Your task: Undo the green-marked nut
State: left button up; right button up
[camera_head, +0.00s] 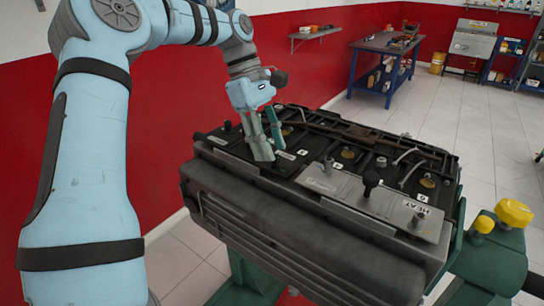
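The engine (300,240) is a dark block on a green stand, with a black and grey top carrying several caps, posts and pale labels. My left gripper (270,151) points down at the left part of the engine top, its fingertips at or just above the surface. One finger looks grey and the other teal green. Whether they are apart or closed on something is not clear. I cannot make out a green-marked nut; the fingers may hide it. My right gripper is not in view.
A yellow knob (514,213) on the green stand is at the right of the engine. A bar and thin pipes (408,157) rise from the engine top. A blue workbench (385,62) stands at the back. Tiled floor (445,105) is free behind the engine.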

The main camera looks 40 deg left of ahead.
pick_arm(q)
jog(key=shift+d+f, duration=0.3)
jog(key=shift+f, duration=0.3)
jog(key=shift+a, duration=0.15)
jog(key=shift+c, duration=0.3)
grip_shut()
